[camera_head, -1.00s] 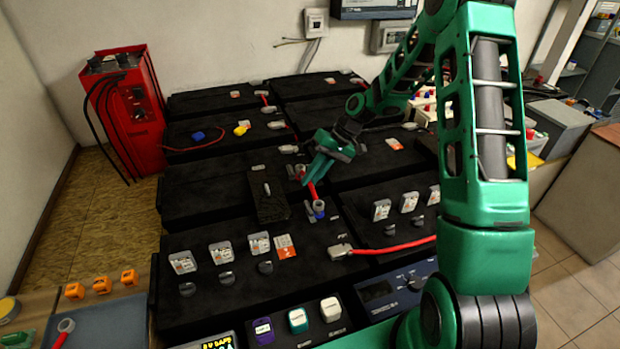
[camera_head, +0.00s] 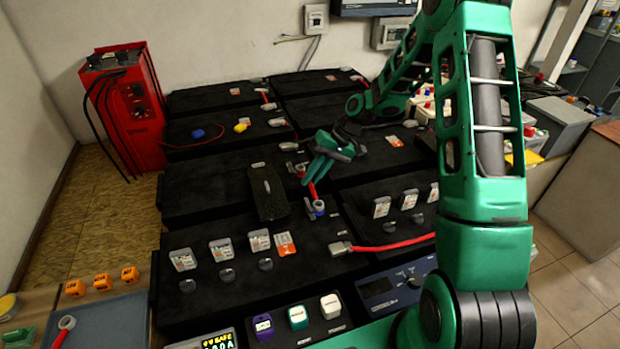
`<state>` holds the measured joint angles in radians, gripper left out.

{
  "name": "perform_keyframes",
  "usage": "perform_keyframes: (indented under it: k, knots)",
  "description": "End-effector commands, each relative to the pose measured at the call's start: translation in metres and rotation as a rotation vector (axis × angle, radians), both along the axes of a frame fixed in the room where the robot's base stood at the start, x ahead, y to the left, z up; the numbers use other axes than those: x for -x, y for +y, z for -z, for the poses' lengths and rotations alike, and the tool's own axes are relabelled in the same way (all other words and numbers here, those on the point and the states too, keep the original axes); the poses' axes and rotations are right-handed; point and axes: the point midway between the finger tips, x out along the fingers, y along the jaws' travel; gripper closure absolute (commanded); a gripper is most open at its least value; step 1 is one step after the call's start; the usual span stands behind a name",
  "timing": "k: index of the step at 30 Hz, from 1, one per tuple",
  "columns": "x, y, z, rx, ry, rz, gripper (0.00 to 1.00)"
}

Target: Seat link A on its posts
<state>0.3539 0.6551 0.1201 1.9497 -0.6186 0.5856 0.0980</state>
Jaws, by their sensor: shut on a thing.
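My gripper (camera_head: 314,180) is shut on a short red link (camera_head: 313,190), which I take to be link A, over the middle of the black battery tops. The link's near end, a grey lug with a blue part (camera_head: 318,208), shows below my fingers. Its far end lies close to a grey post area (camera_head: 300,169), partly hidden by my fingers. I cannot tell whether either lug is around its post or only above it.
A black cover (camera_head: 268,192) lies just left of my gripper. A red cable (camera_head: 390,246) runs on the near right battery. White vent caps (camera_head: 221,250) stand along the front. A red charger (camera_head: 128,112) stands at the left. Another red link (camera_head: 63,332) lies on the grey tray (camera_head: 112,325).

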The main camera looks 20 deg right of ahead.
Motion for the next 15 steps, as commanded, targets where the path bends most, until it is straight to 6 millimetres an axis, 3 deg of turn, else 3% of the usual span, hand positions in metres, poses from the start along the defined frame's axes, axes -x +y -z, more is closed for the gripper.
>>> perform_keyframes:
  k: [15]
  knots:
    - [-0.0001,0.0002,0.0047,0.000,-0.001,-0.001,1.00]
